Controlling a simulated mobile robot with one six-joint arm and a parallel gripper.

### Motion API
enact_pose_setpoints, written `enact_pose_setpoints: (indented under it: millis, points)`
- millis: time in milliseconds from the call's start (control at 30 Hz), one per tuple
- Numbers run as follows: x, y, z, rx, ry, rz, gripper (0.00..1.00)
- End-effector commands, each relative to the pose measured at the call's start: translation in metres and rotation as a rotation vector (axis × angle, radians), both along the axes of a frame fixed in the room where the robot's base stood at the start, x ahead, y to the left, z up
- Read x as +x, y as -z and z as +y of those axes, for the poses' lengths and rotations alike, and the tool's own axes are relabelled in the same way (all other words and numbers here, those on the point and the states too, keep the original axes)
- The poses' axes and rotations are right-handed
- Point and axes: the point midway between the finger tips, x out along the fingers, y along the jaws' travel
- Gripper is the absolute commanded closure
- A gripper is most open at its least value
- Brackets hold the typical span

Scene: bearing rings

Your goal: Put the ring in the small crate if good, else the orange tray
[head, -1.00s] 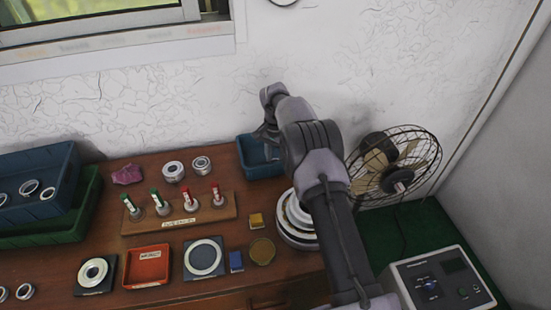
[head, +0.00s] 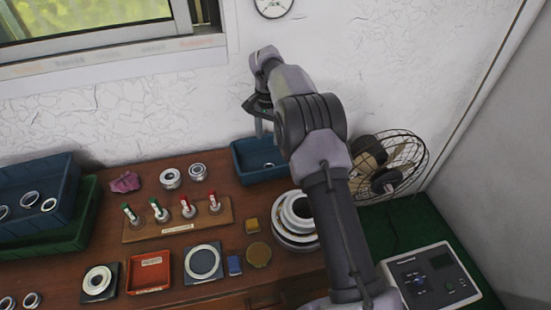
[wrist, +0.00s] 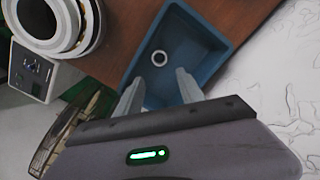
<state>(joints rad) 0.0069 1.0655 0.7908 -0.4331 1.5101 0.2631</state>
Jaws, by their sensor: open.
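The small blue crate (head: 264,177) stands at the back of the bench, against the wall. A small metal ring (wrist: 153,60) lies flat on the floor of the crate (wrist: 196,48) in the wrist view; it shows only faintly in the head view. My gripper (head: 262,127) is above the crate, pointing down, its fingers apart and empty. In the wrist view my gripper (wrist: 159,78) has its two fingertips over the crate, clear of the ring. The orange-red tray (head: 148,280) sits at the front of the bench with a label and no ring in it.
A wooden stand (head: 178,229) holds several red- and green-topped gauges. Stacked large rings (head: 295,235) stand right of it. Blue and green bins (head: 45,215) with rings are at the left. A wire fan (head: 385,165) and a control box (head: 430,280) are at the right.

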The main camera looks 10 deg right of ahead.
Motion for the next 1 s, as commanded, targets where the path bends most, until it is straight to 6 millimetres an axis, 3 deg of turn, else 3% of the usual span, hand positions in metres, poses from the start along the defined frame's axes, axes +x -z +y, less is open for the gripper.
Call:
enact_pose_setpoints:
  millis: [67, 167, 200, 267, 300, 367, 400, 500, 633, 767, 1000]
  points:
    - [-0.012, -0.053, 0.003, 0.012, -0.029, -0.047, 0.54]
    - [-0.056, -0.131, 0.01, 0.035, -0.089, -0.122, 0.54]
    - [-0.08, -0.159, 0.014, 0.044, -0.112, -0.156, 0.54]
    - [-0.122, -0.195, 0.018, 0.055, -0.147, -0.208, 0.54]
    - [-0.154, -0.214, 0.021, 0.062, -0.171, -0.244, 0.54]
    - [-0.205, -0.234, 0.026, 0.069, -0.205, -0.3, 0.54]
    - [-0.24, -0.24, 0.029, 0.074, -0.226, -0.337, 0.54]
    - [-0.318, -0.237, 0.035, 0.078, -0.27, -0.42, 0.54]
    - [-0.382, -0.211, 0.04, 0.079, -0.308, -0.496, 0.54]
    - [-0.406, -0.195, 0.042, 0.077, -0.322, -0.526, 0.54]
    - [-0.409, -0.192, 0.042, 0.077, -0.324, -0.528, 0.54]
